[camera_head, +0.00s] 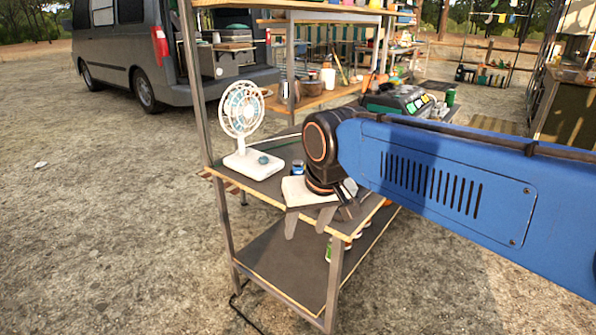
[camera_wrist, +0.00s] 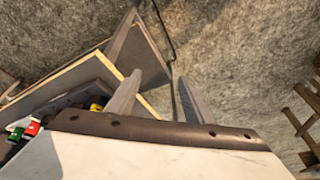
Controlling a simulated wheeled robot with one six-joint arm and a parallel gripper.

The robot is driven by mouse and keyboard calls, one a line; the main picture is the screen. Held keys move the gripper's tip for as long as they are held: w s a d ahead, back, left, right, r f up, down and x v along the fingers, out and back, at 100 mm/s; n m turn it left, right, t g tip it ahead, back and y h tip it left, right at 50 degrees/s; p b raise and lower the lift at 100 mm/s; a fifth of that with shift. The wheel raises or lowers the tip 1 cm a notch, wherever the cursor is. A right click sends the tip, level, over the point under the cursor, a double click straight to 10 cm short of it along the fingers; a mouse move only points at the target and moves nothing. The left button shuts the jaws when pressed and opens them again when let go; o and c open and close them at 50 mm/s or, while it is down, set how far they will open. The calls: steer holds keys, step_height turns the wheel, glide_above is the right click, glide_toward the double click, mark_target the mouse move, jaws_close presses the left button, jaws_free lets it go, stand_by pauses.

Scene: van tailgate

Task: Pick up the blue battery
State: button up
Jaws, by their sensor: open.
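A small blue item with a pale band (camera_head: 298,167) stands on the upper deck of the metal shelf rack, just behind my gripper. It may be the blue battery, but it is too small and partly covered to be sure. My gripper (camera_head: 308,226) is open and empty, with its fingers pointing down near the front edge of the upper deck. In the wrist view the two grey fingers (camera_wrist: 159,82) are apart, with only gravel and a shelf edge beyond them. No blue item shows in the wrist view.
A white fan (camera_head: 242,115) stands on the upper deck, left of my gripper. The lower deck (camera_head: 285,270) is mostly bare, with a few cans at its right. In the wrist view, small red, green and yellow items (camera_wrist: 32,130) lie at left. Rack posts stand close by.

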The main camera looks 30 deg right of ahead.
steer(key=w+d+r+m+g, duration=0.1)
steer(key=w+d+r+m, duration=0.1)
steer(key=w+r+m, duration=0.3)
steer(key=w+d+r+m+g, duration=0.1)
steer(key=w+d+r+m, duration=0.15)
steer(key=w+r, duration=0.4)
steer(key=m+g, duration=0.2)
steer(key=m, duration=0.6)
glide_toward(298, 161)
step_height(298, 161, down, 9)
steer(key=shift+d+f, duration=0.15)
steer(key=shift+f, duration=0.1)
steer(key=shift+c, duration=0.6)
jaws_close()
